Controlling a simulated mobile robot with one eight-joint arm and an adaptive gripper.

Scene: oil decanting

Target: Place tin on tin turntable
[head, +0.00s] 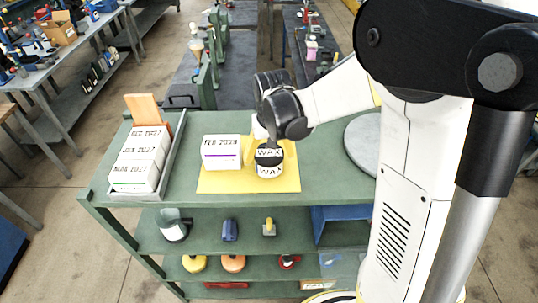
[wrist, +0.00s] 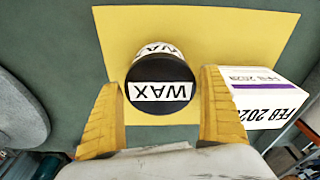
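The tin (head: 270,171) is white with a black lid, marked WAX on its lid and side. It stands upright on a yellow mat (head: 222,184) on the green bench top. In the wrist view the tin (wrist: 160,72) shows between my yellow fingertips. My gripper (wrist: 163,85) is open, with a gap beside the tin on each side. In the head view my gripper (head: 272,128) is just above and behind the tin, its fingertips partly hidden. The tin turntable, a grey disc (head: 361,147), lies to the right, partly hidden by my arm. Its edge (wrist: 18,112) shows at left in the wrist view.
A white box marked FEB 2028 (head: 221,153) stands left of the tin, close to one finger in the wrist view (wrist: 262,85). A grey tray (head: 172,150) of dated boxes stands at the bench's left end. Bench top between mat and turntable is clear.

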